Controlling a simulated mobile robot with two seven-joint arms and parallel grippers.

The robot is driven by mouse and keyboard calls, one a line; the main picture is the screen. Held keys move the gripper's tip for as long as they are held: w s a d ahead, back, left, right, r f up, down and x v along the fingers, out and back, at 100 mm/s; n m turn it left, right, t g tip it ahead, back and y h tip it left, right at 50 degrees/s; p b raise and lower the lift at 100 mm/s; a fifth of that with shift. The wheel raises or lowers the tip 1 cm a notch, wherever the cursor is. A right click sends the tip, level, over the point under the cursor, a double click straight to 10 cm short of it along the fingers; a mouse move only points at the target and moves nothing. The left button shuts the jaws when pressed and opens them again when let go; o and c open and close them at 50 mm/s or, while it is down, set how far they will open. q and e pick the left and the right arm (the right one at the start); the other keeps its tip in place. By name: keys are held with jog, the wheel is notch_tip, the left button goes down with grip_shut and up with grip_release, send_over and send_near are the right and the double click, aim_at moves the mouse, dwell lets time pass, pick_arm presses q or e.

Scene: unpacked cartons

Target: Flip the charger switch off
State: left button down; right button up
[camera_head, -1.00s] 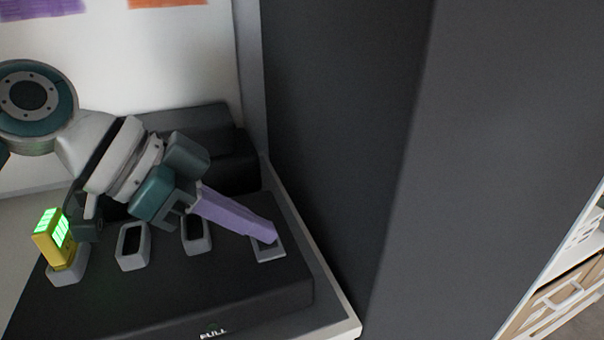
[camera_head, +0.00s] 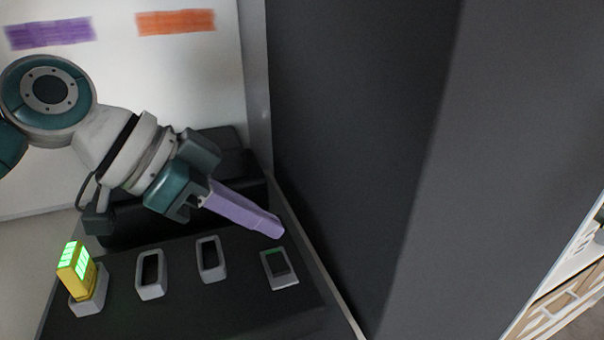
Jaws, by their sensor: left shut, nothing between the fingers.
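The black charger (camera_head: 215,308) stands at the lower left, with a row of grey-rimmed slots. Its switch (camera_head: 280,268) is at the right end of the row, a dark rocker in a light grey frame with a thin green strip at its upper edge. A yellow battery (camera_head: 78,270) with lit green bars sits in the leftmost slot. My left gripper (camera_head: 270,228) is shut, its purple fingers empty. Its tip shows just above the switch in the picture, apart from it. I cannot tell the rocker's tilt for sure. My right gripper is out of view.
Two empty slots, a left one (camera_head: 151,274) and a right one (camera_head: 210,259), lie between battery and switch. A tall dark grey panel (camera_head: 350,150) rises close on the right of the charger. A shelf with a wooden crate (camera_head: 565,300) is at the far right.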

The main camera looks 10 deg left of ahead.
pick_arm(q)
jog(key=v, duration=1)
jog(key=shift+w+b, duration=0.15)
jog(key=shift+b, duration=0.3)
jog(key=shift+a+r, duration=0.1)
jog(key=shift+r, duration=0.05)
